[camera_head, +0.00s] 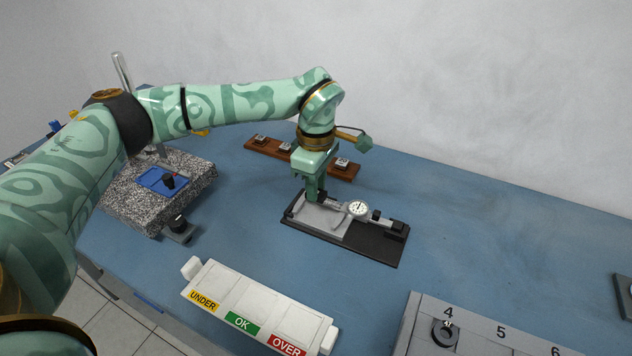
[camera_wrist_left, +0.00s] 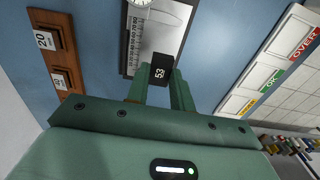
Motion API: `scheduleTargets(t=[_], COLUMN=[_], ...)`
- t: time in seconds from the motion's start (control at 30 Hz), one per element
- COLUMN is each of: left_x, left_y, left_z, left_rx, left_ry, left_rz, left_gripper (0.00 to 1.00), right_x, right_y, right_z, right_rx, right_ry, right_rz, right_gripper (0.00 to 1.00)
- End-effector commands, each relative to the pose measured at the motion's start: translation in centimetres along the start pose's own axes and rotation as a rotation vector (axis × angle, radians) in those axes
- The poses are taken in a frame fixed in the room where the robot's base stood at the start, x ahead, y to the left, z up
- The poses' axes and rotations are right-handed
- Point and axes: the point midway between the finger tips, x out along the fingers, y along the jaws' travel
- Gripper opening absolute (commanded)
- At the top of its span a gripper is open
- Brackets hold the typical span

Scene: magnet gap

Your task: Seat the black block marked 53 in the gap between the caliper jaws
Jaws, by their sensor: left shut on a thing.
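The black block marked 53 (camera_wrist_left: 160,70) is between the fingertips of my left gripper (camera_wrist_left: 163,84), its number facing the wrist camera. In the head view my left gripper (camera_head: 316,196) points down at the left end of the dial caliper (camera_head: 357,209). The caliper lies on a black base with a light grey plate. Its scale also shows in the left wrist view (camera_wrist_left: 136,42), just beyond the block. The fingers and block cover the jaw area, so I cannot tell whether the block is in the gap or above it. My right gripper is not in view.
A wooden rack (camera_head: 258,148) with several small blocks stands behind the caliper. A granite plate (camera_head: 140,204) is at the left. A white sorting tray (camera_head: 262,297) labelled UNDER, OK and OVER lies in front. A grey numbered tray (camera_head: 480,341) is front right.

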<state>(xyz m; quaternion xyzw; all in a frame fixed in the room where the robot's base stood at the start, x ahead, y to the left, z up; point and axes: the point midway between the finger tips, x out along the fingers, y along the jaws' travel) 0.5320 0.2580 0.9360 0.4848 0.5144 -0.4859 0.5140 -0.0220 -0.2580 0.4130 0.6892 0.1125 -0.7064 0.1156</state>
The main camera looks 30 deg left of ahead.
Motion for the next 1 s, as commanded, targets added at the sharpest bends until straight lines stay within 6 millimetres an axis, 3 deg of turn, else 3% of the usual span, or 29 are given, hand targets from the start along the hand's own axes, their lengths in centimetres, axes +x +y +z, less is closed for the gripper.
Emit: scheduleTargets(t=[0.07, 0.6, 1.0], left_x=[-0.5, 4.7, 5.5], left_y=[-0.1, 0.0, 0.0], left_z=[0.0, 0.1, 0.1], left_rx=[0.000, 0.001, 0.000], left_ry=[0.000, 0.000, 0.000], left_rz=[0.001, -0.001, 0.000], left_gripper=[0.03, 0.03, 0.03], right_x=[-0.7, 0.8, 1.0], right_y=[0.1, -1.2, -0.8], right_z=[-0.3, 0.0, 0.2], right_rx=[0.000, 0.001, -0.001], right_ry=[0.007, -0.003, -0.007], right_rz=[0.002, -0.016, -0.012], right_gripper=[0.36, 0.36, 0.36])
